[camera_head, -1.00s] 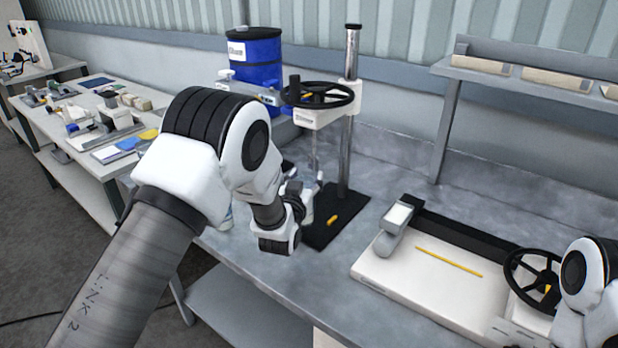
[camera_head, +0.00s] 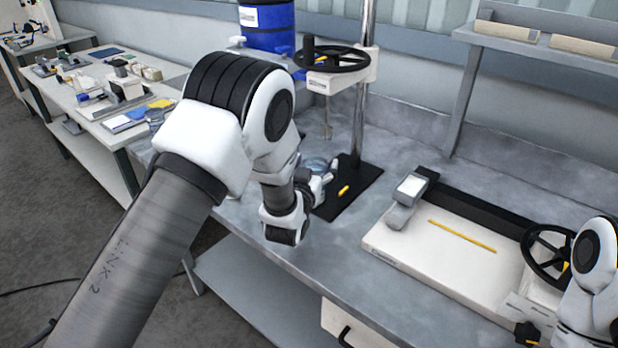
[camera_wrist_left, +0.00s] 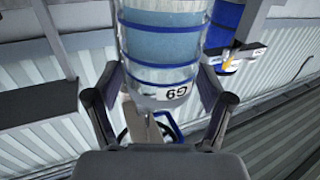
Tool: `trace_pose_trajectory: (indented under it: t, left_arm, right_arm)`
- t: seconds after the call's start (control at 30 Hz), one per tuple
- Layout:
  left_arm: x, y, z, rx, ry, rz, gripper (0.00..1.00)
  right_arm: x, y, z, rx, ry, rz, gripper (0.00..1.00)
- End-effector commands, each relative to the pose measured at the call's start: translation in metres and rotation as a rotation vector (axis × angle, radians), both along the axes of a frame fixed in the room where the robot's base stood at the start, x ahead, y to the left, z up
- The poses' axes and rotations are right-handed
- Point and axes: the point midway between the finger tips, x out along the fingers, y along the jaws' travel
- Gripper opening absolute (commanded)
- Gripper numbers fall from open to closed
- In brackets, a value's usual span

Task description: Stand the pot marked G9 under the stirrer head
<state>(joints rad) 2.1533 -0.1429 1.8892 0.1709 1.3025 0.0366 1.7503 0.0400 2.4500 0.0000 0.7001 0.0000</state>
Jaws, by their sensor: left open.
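The pot marked G9 (camera_wrist_left: 163,45) is a clear round vessel with blue bands and pale blue contents. In the left wrist view it stands between the spread fingers of my left gripper (camera_wrist_left: 157,100), its G9 label appearing upside down. My left gripper (camera_head: 320,182) is open around the pot, at the left edge of the stirrer's black base plate (camera_head: 362,187). In the head view the pot (camera_head: 316,164) is mostly hidden behind my wrist. The stirrer head (camera_head: 343,78), with a black handwheel, hangs above the plate on a steel column; its thin rod points down.
A yellow piece (camera_head: 343,190) lies on the base plate. A blue drum (camera_head: 268,28) stands behind. A white flatbed device (camera_head: 440,245) with a handwheel is to the right. Another table (camera_head: 60,95) with small items is at left. My right arm shows at the right edge.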

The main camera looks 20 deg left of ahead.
Motion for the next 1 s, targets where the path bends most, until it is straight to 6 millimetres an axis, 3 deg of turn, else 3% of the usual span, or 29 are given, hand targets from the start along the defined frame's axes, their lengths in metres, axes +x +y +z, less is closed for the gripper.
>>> trace_pose_trajectory:
  t: [0.2, 0.4, 1.0]
  left_arm:
    - [-0.057, -0.003, -0.004, 0.004, 0.002, -0.001, 0.81]
    - [-0.092, -0.005, -0.002, 0.002, 0.001, -0.001, 0.81]
    - [-0.098, -0.004, 0.000, 0.000, 0.000, 0.000, 0.81]
  right_arm:
    - [0.000, 0.000, -0.019, 0.000, 0.000, 0.000, 0.48]
    - [0.000, 0.000, -0.026, 0.000, 0.000, 0.000, 0.48]
    - [0.000, 0.000, -0.026, 0.000, 0.000, 0.000, 0.48]
